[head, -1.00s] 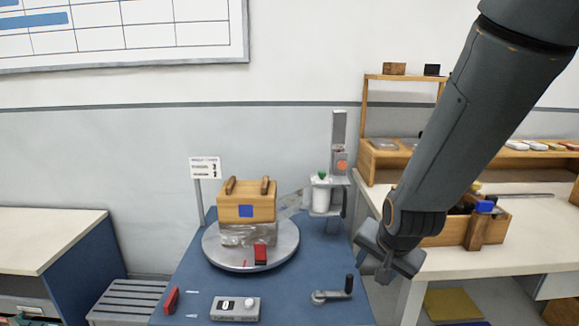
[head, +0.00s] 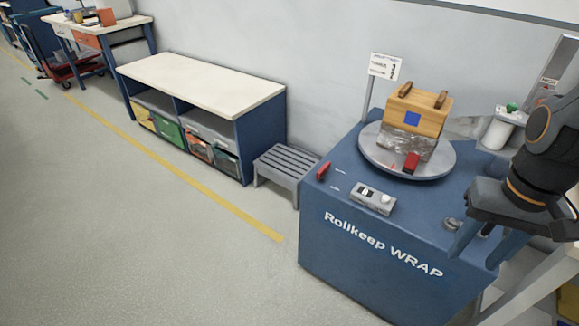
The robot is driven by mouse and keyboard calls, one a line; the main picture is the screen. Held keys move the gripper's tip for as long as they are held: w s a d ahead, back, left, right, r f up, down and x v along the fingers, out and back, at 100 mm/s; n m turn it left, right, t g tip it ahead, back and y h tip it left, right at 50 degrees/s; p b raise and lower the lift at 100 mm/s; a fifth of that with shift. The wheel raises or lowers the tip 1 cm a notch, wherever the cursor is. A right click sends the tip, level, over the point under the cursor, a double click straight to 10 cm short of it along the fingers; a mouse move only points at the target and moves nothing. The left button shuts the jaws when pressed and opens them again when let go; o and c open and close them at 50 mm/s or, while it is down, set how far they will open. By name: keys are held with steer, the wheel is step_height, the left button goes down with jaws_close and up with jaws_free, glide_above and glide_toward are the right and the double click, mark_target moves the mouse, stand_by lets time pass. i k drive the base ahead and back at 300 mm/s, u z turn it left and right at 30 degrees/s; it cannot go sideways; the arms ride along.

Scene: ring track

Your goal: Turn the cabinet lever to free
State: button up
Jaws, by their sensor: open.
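The blue wrap cabinet (head: 335,245) stands right of centre in the head view, with "Rollkeep WRAP" on its front. A small red lever (head: 323,171) sits at the left edge of its top, beside two white marks; I cannot read what they say. A metal crank (head: 453,224) at the right of the top is mostly hidden behind my gripper. My gripper (head: 487,244) is open and empty at the cabinet's right side, fingers pointing down, well apart from the red lever. I cannot tell whether it touches the crank.
A grey control box (head: 373,198) lies near the top's front edge. Behind it, a round turntable (head: 440,167) carries a wooden crate (head: 418,107) partly wrapped in film. A grey slatted stool (head: 287,166) and a low shelf bench (head: 205,82) stand left. The floor in front is clear.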

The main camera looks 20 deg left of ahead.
mark_target(320, 174)
steer(key=u, duration=0.3)
steer(key=k, duration=1.3)
steer(key=i, duration=0.45)
steer(key=u, duration=0.55)
steer(key=i, duration=1.15)
steer(key=z, duration=0.7)
